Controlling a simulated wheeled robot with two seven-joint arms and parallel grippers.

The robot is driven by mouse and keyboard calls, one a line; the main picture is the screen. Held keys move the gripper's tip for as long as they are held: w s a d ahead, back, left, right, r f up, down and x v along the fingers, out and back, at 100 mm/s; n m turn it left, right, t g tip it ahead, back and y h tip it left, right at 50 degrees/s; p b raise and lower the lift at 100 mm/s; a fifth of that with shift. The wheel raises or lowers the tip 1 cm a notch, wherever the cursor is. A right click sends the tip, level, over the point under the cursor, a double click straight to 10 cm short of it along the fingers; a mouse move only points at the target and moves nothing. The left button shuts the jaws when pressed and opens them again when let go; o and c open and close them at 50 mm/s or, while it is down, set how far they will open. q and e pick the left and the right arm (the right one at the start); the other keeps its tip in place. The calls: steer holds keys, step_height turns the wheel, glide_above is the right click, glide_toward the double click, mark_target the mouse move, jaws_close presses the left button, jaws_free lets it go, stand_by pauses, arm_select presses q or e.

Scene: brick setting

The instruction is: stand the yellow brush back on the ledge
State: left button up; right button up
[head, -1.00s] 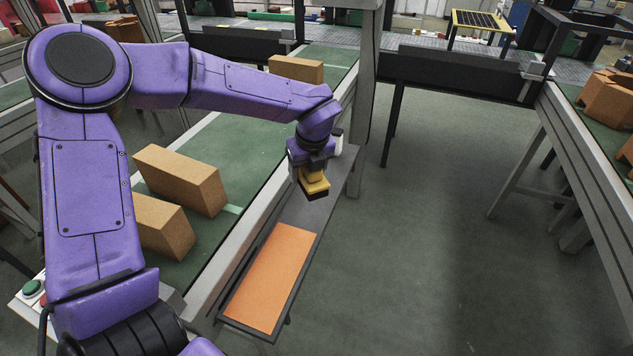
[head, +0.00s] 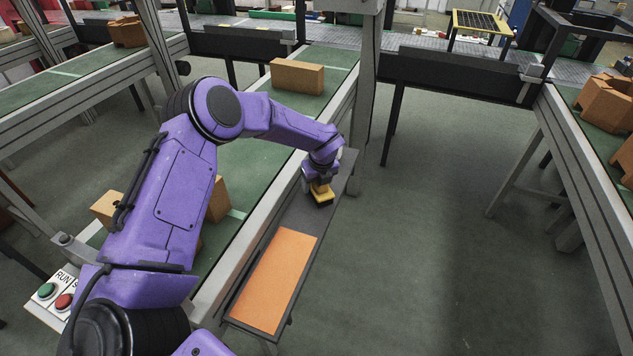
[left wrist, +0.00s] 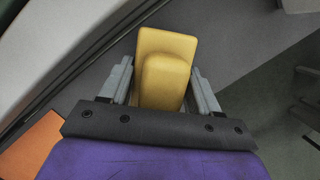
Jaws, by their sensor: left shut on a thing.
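The yellow brush (head: 322,194) has a yellow body and dark bristles that face down. It shows from above in the left wrist view (left wrist: 168,50), between two grey fingers. My left gripper (head: 319,185) is shut on it and holds it roughly upright over the far, bare part of the grey ledge (head: 300,212). I cannot tell whether the bristles touch the ledge. An orange panel (head: 272,283) covers the near part of the ledge. My right gripper is in neither view.
The ledge runs along the right side of a green conveyor (head: 245,160). A tan block (head: 297,76) sits on the belt farther back, and others are partly hidden behind my left arm. A control box with green and red buttons (head: 55,293) is at lower left. Open floor lies right of the ledge.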

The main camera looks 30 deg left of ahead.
arm_select(q)
steer(key=shift+f, duration=0.25)
steer(key=o, duration=1.1)
steer(key=shift+r, duration=0.1)
steer(key=shift+r, duration=0.3)
steer(key=shift+d+r, duration=0.15)
steer(key=shift+r, duration=0.15)
steer(key=b+v, duration=0.2)
steer(key=v, duration=0.9)
steer(key=shift+s, duration=0.1)
